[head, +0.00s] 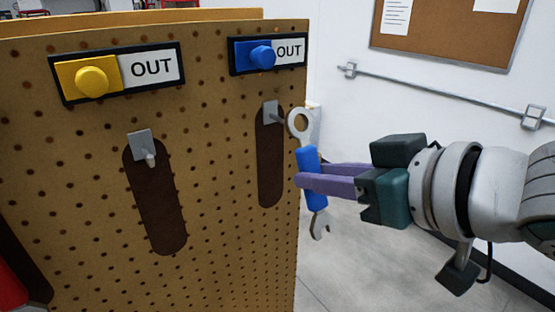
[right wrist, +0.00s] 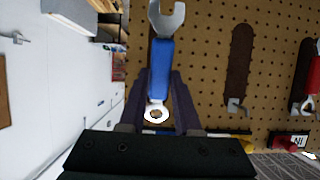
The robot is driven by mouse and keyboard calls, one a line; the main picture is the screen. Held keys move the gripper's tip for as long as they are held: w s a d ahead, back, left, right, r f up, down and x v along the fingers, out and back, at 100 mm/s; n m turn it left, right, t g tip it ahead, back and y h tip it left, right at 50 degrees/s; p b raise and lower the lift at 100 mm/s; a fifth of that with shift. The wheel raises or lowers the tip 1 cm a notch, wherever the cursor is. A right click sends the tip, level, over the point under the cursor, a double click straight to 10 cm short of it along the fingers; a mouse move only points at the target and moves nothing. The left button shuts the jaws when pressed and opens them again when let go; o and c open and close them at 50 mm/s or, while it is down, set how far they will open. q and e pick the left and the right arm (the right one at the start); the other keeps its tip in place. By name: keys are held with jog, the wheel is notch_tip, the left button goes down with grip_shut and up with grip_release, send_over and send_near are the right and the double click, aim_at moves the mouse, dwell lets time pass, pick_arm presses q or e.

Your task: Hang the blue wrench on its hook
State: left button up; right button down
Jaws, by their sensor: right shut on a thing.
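The blue wrench (head: 311,166) is upright, ring end up and open jaw down. My right gripper (head: 306,183) is shut on its blue handle. The wrench also shows in the right wrist view (right wrist: 161,62), ring end towards the gripper's base. The grey hook (head: 271,112) is on the pegboard under the blue OUT sign (head: 267,55), at the top of a dark brown wrench outline (head: 270,165). The ring is just right of the hook's peg at about its height; I cannot tell whether they touch. My left gripper is not in view.
The pegboard (head: 215,135) ends just left of the wrench. An empty hook (head: 143,147) and brown outline sit under the yellow OUT sign (head: 117,73). In the right wrist view a red wrench (right wrist: 315,76) hangs at the right. Free room lies right of the board.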

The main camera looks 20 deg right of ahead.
jog(key=shift+w+a+f+b, duration=0.1)
jog(key=shift+w+a+b, duration=0.15)
jog(key=shift+w, duration=0.35)
jog(key=shift+w+a+b, duration=0.15)
jog(key=shift+w+b, duration=0.15)
jog(key=shift+w, duration=0.25)
jog(key=shift+w+a+f, duration=0.15)
jog(key=shift+w+f, duration=0.15)
jog(key=shift+w, duration=0.15)
jog(key=shift+w+f, duration=0.1)
jog(key=shift+f, duration=0.05)
jog(key=c, duration=0.5)
grip_release()
jog(key=shift+f, duration=0.1)
